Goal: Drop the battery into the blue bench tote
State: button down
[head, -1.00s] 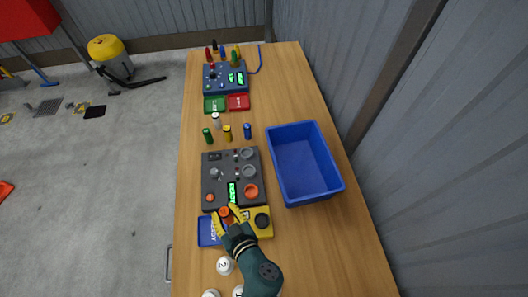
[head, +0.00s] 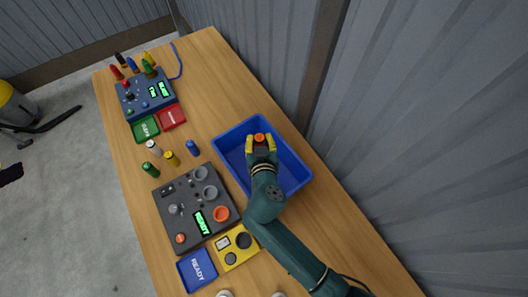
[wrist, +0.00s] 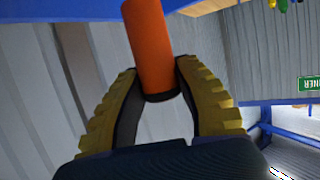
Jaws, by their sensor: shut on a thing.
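The blue bench tote (head: 290,181) stands on the wooden bench, with its floor and walls showing around my arm. My gripper (head: 261,143), with yellow fingers, is shut on an orange battery (head: 259,137). In the head view the battery's round end shows between the fingers, over the inside of the tote. How high it is above the tote floor is hard to tell. In the wrist view the orange battery (wrist: 150,40) sticks out between both fingers, its dark end gripped near the fingertips.
Left of the tote is a grey tester box (head: 178,202) with a READY display. A corrugated wall borders the right.

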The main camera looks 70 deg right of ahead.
notch_tip(320, 180, down, 5)
jog(key=b, duration=0.3)
jog(key=c, duration=0.8)
grip_release()
jog(key=shift+a, duration=0.15)
jog(key=v, duration=1.2)
